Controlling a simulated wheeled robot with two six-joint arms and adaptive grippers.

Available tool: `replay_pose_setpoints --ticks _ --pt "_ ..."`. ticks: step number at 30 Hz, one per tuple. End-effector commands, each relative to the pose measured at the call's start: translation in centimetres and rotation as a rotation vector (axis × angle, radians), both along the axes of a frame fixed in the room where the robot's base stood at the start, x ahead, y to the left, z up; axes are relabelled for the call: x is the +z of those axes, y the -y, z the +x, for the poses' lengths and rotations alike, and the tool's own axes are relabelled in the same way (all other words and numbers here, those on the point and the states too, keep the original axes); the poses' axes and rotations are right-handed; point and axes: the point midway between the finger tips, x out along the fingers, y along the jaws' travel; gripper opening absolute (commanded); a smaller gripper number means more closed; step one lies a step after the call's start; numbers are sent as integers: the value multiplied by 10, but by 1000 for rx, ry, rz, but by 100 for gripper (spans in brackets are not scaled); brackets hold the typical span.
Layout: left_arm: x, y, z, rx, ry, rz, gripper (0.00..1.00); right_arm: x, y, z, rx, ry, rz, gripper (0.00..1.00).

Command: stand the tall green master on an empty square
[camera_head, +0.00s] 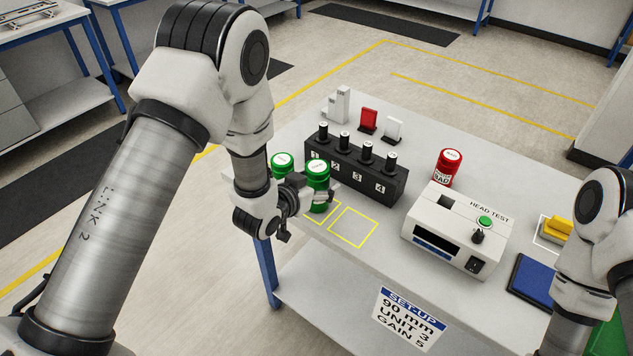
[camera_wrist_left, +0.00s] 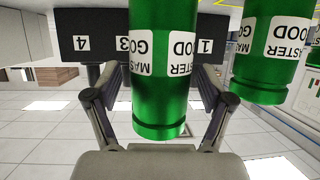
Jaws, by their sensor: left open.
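Two green masters with white-topped lids show in the head view. The front green master (camera_head: 318,176) stands upright by the yellow squares, at my left gripper (camera_head: 304,198). The other green master (camera_head: 281,161) is behind it to the left, partly hidden by my arm. In the left wrist view, upside down, one green master (camera_wrist_left: 159,95) is between the open fingers and the other (camera_wrist_left: 265,60) is beside it. I cannot tell which is taller. An empty yellow square (camera_head: 353,228) is right of the front master; another square (camera_head: 330,213) is partly covered. My right gripper is out of view.
A black rack (camera_head: 345,178) with numbered slots stands behind the masters. A red BAD master (camera_head: 447,167) and the white head tester (camera_head: 455,230) are to the right. A blue pad (camera_head: 533,280) lies near the right front. My right arm hangs at the right.

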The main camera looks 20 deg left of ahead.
Motion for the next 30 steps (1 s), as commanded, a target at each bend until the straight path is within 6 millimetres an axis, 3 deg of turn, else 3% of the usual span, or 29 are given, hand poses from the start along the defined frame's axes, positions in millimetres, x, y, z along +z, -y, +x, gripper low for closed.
replay_pose_setpoints --ticks 5,15,18,26,28,30 --pt "5 -2 -6 1 0 0 81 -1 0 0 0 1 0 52" --pt "34 -23 -80 2 -1 -3 81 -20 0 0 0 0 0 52" --pt "51 -27 -96 1 -5 -3 81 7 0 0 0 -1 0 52" --pt "48 -30 -108 0 0 0 81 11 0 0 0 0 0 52" --pt "38 -31 -111 4 -31 4 81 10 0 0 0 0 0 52" --pt "9 -34 -122 21 -129 16 81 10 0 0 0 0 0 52"
